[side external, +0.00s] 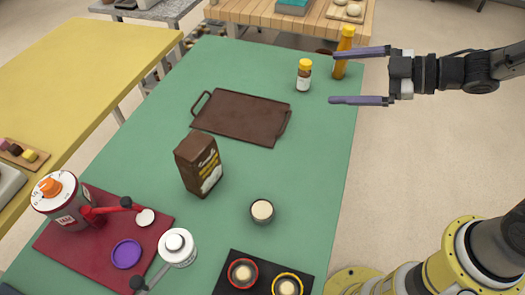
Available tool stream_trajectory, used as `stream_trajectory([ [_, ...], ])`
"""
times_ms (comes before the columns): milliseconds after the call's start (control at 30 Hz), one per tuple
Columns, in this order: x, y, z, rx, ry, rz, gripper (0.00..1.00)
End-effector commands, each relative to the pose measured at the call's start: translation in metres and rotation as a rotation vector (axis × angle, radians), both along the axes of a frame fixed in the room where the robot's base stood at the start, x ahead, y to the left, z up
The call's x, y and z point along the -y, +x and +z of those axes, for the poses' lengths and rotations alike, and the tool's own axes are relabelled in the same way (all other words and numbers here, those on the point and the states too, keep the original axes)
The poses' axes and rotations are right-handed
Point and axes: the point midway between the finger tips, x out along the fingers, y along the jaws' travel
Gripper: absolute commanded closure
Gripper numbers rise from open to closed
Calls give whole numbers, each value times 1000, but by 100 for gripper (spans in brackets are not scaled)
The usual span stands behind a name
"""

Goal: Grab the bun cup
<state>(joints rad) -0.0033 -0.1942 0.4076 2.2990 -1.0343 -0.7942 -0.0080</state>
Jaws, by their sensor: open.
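A small dark-rimmed cup (262,215) with a pale, bun-like top stands alone on the green table, right of the brown carton. I take it to be the bun cup. Two more round cups with pale centres sit on a black tray at the front edge, one red-rimmed (243,273) and one yellow-rimmed (287,286). My gripper (333,77) is open and empty at the upper right, its two purple fingers wide apart and pointing left. In the picture it is well above and to the right of the lone cup, near the bottles.
A brown handled tray (240,116) and a brown carton (198,164) stand on the green table (320,170). A yellow-capped jar (304,75) and an orange bottle (344,52) are near my fingers. A red mat (105,235) with canisters lies front left. Right of the lone cup is clear.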

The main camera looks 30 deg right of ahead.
Motion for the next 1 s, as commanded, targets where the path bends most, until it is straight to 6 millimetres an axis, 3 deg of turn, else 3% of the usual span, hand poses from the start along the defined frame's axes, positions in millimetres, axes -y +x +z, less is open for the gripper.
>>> stream_trajectory([
  [33, -18, -9, -30, -58, 32, 106, 0],
  [200, -59, -58, -101, -246, 173, 382, 0],
  [400, -66, -95, -160, -442, 233, 448, 0],
  [633, -75, -100, -177, -491, 242, 444, 0],
  [1000, -131, -89, -200, -490, 241, 444, 0],
])
